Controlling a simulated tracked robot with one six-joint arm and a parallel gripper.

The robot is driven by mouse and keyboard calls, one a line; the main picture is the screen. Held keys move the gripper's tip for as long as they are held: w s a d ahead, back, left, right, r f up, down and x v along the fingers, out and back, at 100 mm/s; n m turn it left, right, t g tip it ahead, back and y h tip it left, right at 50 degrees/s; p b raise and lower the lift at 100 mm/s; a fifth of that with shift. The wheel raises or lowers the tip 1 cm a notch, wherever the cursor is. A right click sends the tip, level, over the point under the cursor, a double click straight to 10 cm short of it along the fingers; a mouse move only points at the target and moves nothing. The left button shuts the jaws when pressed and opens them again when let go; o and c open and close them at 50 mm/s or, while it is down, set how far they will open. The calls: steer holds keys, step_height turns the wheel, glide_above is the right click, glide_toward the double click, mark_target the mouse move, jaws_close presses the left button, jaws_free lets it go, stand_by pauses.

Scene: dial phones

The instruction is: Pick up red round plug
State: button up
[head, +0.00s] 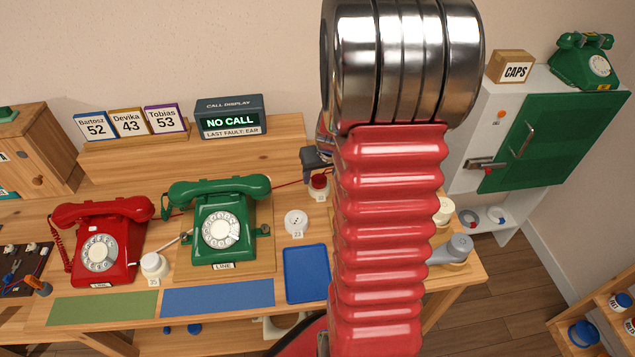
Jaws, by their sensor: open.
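A small red round piece, which looks like the red round plug (319,183), sits in a white base on the wooden bench, right of the green phone. My gripper (316,160) shows only in part as a dark grey end beside my red arm, just above and behind the red plug. Its jaws are open and I see nothing held in them. My arm hides the rest of the gripper and the bench right of the plug. I cannot tell whether the gripper touches the plug.
A red phone (101,245) and a green phone (220,225) stand at left. A white round piece (296,222) and a blue tray (306,273) lie near the plug. A call display (230,117) stands behind. A grey rounded object (452,250) is right of my arm.

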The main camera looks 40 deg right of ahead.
mark_target(319, 179)
steer(key=shift+x, duration=1.9)
steer(key=shift+d+r, duration=0.1)
steer(key=shift+c, duration=0.4)
steer(key=c, duration=1)
steer(key=shift+o, duration=0.2)
steer(key=shift+r, duration=0.1)
step_height(319, 179, up, 10)
